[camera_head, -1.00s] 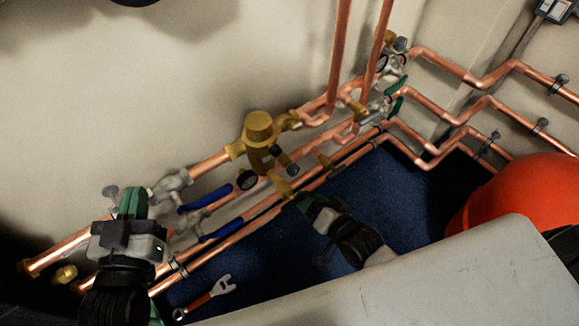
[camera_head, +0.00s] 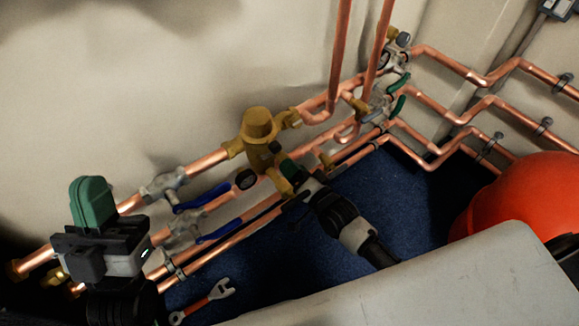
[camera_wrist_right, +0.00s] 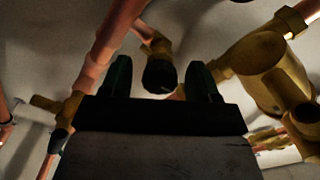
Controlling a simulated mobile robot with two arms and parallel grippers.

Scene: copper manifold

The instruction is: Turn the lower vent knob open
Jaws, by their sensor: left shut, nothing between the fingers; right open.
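In the right wrist view, a black knob (camera_wrist_right: 160,74) sits on the end of a small brass fitting (camera_wrist_right: 155,45). I cannot tell whether it is the lower vent knob. My right gripper (camera_wrist_right: 162,80) is open, with one green finger on each side of the knob in the picture; contact and depth are unclear. In the head view, my right gripper (camera_head: 292,172) is just below the brass valve body (camera_head: 257,128) and hides part of the fittings there. My left gripper (camera_head: 90,190) is shut and empty, in front of the pipes at lower left.
Copper pipes (camera_head: 440,55) run along the wall and around the corner. Blue lever handles (camera_head: 205,198) lie between my grippers. A wrench (camera_head: 208,298) lies on the blue floor (camera_head: 365,205). A red-orange rounded object (camera_head: 530,195) stands at right, above a pale surface (camera_head: 470,270).

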